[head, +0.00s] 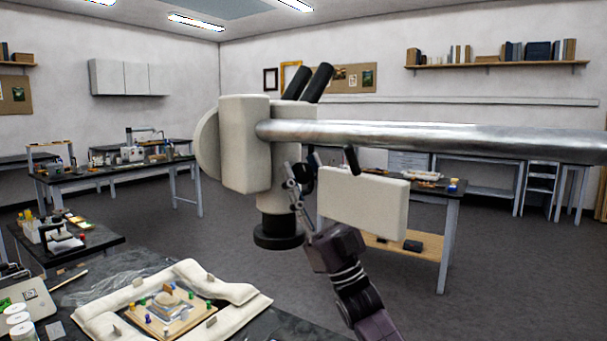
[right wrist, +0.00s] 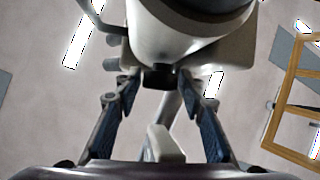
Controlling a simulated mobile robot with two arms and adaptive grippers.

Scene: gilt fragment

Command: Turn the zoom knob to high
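The microscope is a cream body (head: 245,150) on a thick metal boom (head: 430,137), with black eyepieces (head: 308,83) on top and a black lens ring (head: 278,232) below. My right gripper (head: 298,183) is raised beside the body, on its right side. In the right wrist view its two fingers (right wrist: 170,100) are apart, with a dark knob-like part (right wrist: 160,77) at or just beyond the gap between the tips. I cannot tell whether the fingers touch it, nor read any zoom marking. My left gripper is not in view.
A cream block (head: 362,203) is close right of my right gripper. Below stands a dark table with a padded cream frame (head: 235,300) around a wooden board with small colored pieces (head: 165,312). A smaller microscope (head: 60,235) stands at left. Open floor lies behind.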

